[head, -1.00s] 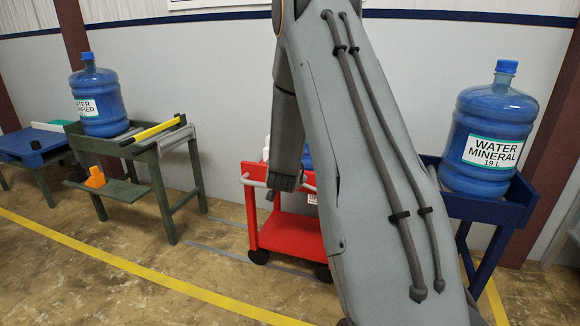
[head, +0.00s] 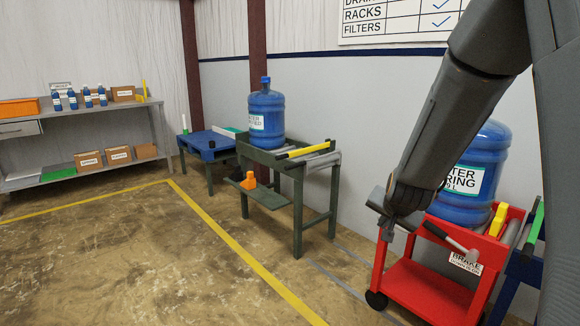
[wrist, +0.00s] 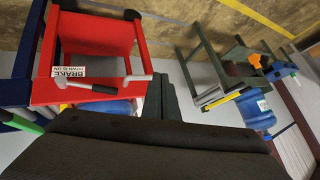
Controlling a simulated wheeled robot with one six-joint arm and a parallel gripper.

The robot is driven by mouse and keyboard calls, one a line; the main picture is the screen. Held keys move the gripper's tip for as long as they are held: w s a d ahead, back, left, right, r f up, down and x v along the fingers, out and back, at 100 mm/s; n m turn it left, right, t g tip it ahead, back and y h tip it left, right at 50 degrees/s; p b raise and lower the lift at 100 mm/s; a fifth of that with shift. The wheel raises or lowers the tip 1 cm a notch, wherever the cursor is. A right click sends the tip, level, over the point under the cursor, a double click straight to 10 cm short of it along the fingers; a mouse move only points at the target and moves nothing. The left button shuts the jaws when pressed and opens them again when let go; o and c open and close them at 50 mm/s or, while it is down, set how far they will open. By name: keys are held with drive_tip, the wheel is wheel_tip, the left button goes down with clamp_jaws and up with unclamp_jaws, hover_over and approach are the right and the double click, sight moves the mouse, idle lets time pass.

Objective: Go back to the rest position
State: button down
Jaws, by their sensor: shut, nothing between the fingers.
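My gripper (head: 384,236) hangs at the end of my arm in the head view, pointing down. It is shut and empty, and it is small and dark there. It appears left of the red cart (head: 430,288) and of the blue spring water jug (head: 470,180) on it, with no visible contact. My forearm comes down from the upper right and hides part of that jug.
The red cart has a lever with a black grip (head: 437,231) and a yellow piece (head: 498,220). A green stand (head: 297,215) holds another blue jug (head: 266,119). A blue table (head: 206,148) and grey shelf (head: 140,105) stand behind. The floor at left is open.

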drive_tip(key=s+a+r+n+g+y, duration=0.2)
drive_tip(key=s+a+n+g, duration=0.25)
drive_tip(key=s+a, duration=0.8)
drive_tip(key=s+a+r+n+g, duration=0.15)
drive_tip(key=s+n+g, duration=0.3)
drive_tip(key=s, duration=1.65)
drive_tip(key=d+r+m+p, duration=0.1)
drive_tip(key=d+r+p, duration=0.5)
drive_tip(key=p, duration=0.7)
drive_tip(key=shift+s+d+r+t+h, duration=0.2)
drive_tip(key=shift+d+r+t+h, duration=0.1)
drive_tip(key=shift+r, duration=0.25)
